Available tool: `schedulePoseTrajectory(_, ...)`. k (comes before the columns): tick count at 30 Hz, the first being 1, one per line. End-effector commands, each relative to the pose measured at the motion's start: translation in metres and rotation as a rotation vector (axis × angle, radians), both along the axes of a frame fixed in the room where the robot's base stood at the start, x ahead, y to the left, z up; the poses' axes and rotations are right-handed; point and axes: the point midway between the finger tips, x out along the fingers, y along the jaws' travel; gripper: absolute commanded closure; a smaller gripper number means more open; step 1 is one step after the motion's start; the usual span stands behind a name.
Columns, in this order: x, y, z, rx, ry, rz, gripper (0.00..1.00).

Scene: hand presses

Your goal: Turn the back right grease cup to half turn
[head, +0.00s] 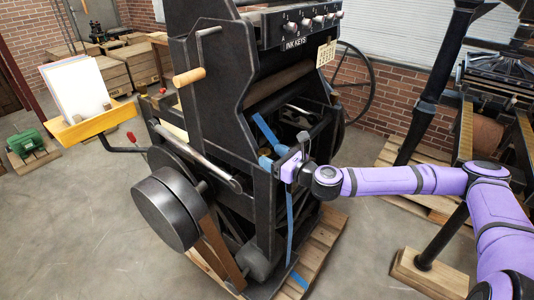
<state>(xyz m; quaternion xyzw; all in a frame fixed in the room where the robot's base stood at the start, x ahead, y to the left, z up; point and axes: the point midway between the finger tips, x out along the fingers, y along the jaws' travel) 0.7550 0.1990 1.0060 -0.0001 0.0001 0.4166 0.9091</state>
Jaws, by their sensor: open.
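The hand press (222,80) is a large black machine in the middle of the head view. I cannot make out the back right grease cup for certain; it may be hidden behind the press frame or my gripper. My gripper (284,158) is at the right side of the press, close to the lower frame and a blue strap. It is open, and nothing shows held in it. Its fingertips are small and dark against the press, so I cannot tell whether they touch anything.
A round black drum (166,208) and a wooden-handled crank (189,76) stick out from the press. The press stands on a wooden pallet (322,238). Another machine (495,75) stands at right. A paper tray (90,125) is at left. Concrete floor is clear at front left.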

Motion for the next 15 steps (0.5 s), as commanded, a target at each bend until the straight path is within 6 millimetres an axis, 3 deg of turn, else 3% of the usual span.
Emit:
schedulePoseTrajectory(6,0.014,0.016,0.000,0.001,0.001,0.001,0.32)
schedulePoseTrajectory(15,0.017,0.019,0.000,0.000,0.000,0.000,0.32)
